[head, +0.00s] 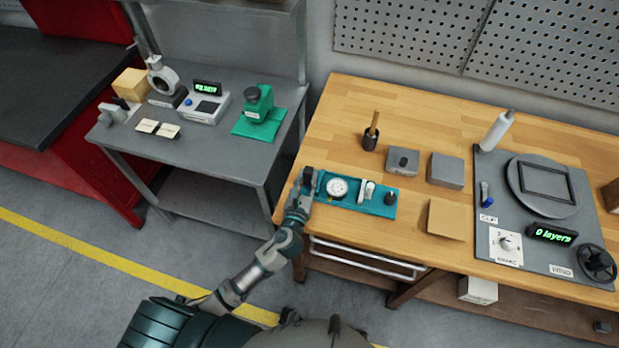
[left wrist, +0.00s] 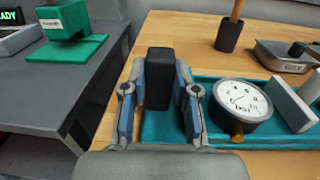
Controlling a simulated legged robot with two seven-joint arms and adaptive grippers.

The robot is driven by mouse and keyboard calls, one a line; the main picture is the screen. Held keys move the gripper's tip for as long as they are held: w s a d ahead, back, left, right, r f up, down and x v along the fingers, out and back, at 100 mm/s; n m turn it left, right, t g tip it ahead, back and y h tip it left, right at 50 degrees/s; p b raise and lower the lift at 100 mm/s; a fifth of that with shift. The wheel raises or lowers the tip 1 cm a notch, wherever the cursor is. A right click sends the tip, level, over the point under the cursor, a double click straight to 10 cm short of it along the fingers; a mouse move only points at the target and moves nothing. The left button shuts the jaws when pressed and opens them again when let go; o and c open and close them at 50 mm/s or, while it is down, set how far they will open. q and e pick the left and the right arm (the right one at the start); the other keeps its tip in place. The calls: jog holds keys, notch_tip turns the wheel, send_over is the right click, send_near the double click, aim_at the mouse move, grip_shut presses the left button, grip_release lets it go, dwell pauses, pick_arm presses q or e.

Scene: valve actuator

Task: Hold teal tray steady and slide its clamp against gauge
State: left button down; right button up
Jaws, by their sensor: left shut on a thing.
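The teal tray (head: 378,207) lies on the wooden bench near its front left corner; it also shows in the left wrist view (left wrist: 160,128). A round white-faced gauge (head: 337,187) sits in it, also in the left wrist view (left wrist: 240,98). Right of the gauge stands a pale upright clamp plate (head: 362,189), apart from the gauge by a small gap (left wrist: 291,106). A black knob (head: 391,197) is at the tray's right end. My left gripper (head: 306,178) is shut on a black upright block (left wrist: 160,78) at the tray's left end. My right gripper is not in view.
A tan square (head: 446,219) lies to the right. A grey panel (head: 540,262) with dials fills the bench's right side. A grey table (head: 215,152) stands left.

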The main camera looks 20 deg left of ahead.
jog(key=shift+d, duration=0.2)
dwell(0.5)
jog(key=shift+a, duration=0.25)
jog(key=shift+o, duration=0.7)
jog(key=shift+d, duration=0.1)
